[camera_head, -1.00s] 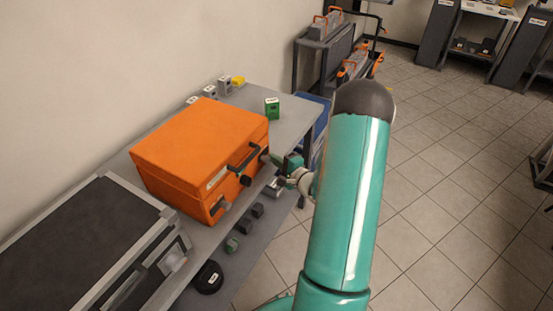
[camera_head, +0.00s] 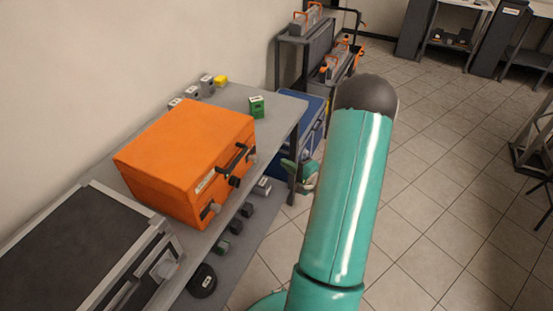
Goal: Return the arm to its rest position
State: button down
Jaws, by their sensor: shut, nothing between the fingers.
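My teal arm rises through the middle right of the head view and hides part of the floor behind it. My gripper (camera_head: 291,165) shows small at the left of the arm, partly hidden by it. It is shut and empty, apart from the orange case (camera_head: 185,155) in the picture, in front of the grey table leg. The orange case stands closed on the grey bench, with its black handle (camera_head: 233,157) and latches facing the aisle.
A dark flat case (camera_head: 75,250) lies on the bench (camera_head: 283,105) at left. A green block (camera_head: 256,107) and several small grey blocks stand behind the orange case. Small dark items and a black disc (camera_head: 203,281) rest on the lower shelf. Tiled floor (camera_head: 430,200) at right is open.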

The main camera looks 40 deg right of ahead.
jog(key=shift+s, duration=0.55)
